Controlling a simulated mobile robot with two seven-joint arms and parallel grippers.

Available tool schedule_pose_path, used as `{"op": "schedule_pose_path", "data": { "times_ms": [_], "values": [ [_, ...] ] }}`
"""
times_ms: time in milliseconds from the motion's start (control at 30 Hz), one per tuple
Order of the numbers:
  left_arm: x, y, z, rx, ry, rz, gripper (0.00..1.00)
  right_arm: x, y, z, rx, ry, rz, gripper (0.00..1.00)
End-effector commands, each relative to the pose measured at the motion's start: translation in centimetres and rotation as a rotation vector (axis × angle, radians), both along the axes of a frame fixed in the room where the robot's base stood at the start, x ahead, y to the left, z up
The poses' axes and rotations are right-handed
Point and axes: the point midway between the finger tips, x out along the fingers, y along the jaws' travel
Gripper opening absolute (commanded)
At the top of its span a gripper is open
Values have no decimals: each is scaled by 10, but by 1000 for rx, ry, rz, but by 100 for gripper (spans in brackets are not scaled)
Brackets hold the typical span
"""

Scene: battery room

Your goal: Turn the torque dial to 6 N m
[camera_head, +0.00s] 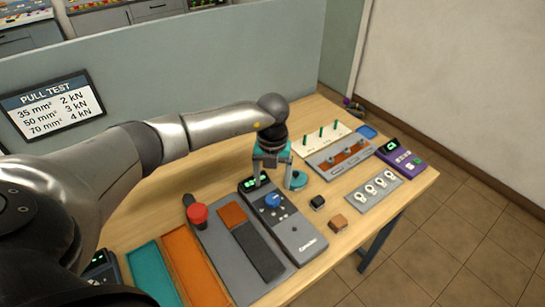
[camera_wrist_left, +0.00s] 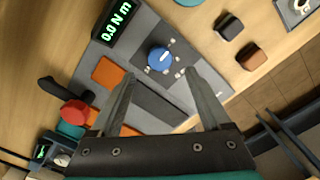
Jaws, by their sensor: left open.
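The torque dial (camera_head: 273,200) is a round blue knob with a pale pointer mark, on a grey device. In the left wrist view the dial (camera_wrist_left: 160,58) sits just beyond my fingertips, roughly between their lines. The display (camera_wrist_left: 117,20) on the device reads 0.0 N m in green. My left gripper (camera_head: 272,180) is open and empty, above the far end of the device; its two fingers (camera_wrist_left: 160,78) point toward the dial, apart from it as far as I can tell. My right gripper is not in view.
A red knob on a black lever (camera_head: 198,213) stands left of the device. Orange (camera_head: 189,258) and teal (camera_head: 158,272) trays lie further left. A black block (camera_head: 317,202) and a brown block (camera_head: 338,222) lie to the right. A purple device (camera_head: 401,158) stands at the far right.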

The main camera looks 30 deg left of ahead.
Motion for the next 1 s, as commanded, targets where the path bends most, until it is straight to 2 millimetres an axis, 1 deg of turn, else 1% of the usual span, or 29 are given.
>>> {"op": "schedule_pose_path", "data": {
  "times_ms": [33, 200, 300, 400, 600, 1000],
  "values": [
    [1, 1, 15, 1, -4, -1, 81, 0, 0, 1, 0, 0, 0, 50],
    [1, 0, 51, 0, -4, 1, 81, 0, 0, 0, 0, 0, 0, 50],
    [1, 0, 67, -1, -4, 0, 81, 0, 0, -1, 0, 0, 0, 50],
    [0, 0, 77, -1, -1, 1, 81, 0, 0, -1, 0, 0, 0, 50],
    [0, 0, 85, 0, 0, 2, 81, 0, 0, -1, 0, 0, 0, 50],
    [0, 0, 84, 0, 1, 1, 81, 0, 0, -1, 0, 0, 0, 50]
  ]
}}
